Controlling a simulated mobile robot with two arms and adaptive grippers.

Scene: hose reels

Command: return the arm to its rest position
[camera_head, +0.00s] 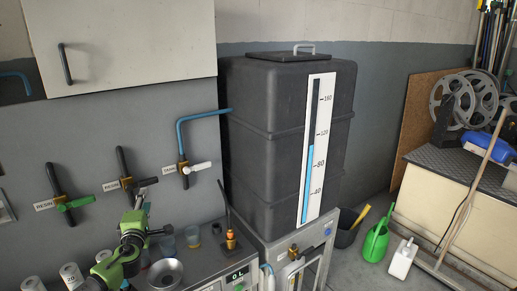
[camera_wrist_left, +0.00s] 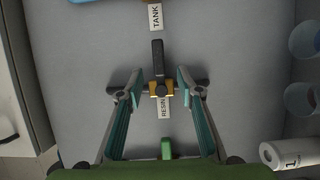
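My left gripper (camera_head: 137,222) is on a green arm coming in from the lower left in the head view, in front of the grey wall with the valves. In the left wrist view my left gripper (camera_wrist_left: 158,92) has its two fingers spread apart, with nothing gripped. A brass valve with a black handle (camera_wrist_left: 158,62) shows between the fingertips in that view, beside a RESIN label. I cannot tell how far the valve is from the fingers. In the head view the middle valve (camera_head: 126,183) is just above the gripper. My right gripper is in neither view.
A green-handled valve (camera_head: 72,203) and a white-handled valve (camera_head: 195,168) flank the middle one. Cups (camera_head: 192,237), a metal funnel (camera_head: 165,274) and white rolls (camera_head: 71,275) stand on the bench below. A large dark tank (camera_head: 265,140) stands right of the arm. A cabinet (camera_head: 125,45) hangs above.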

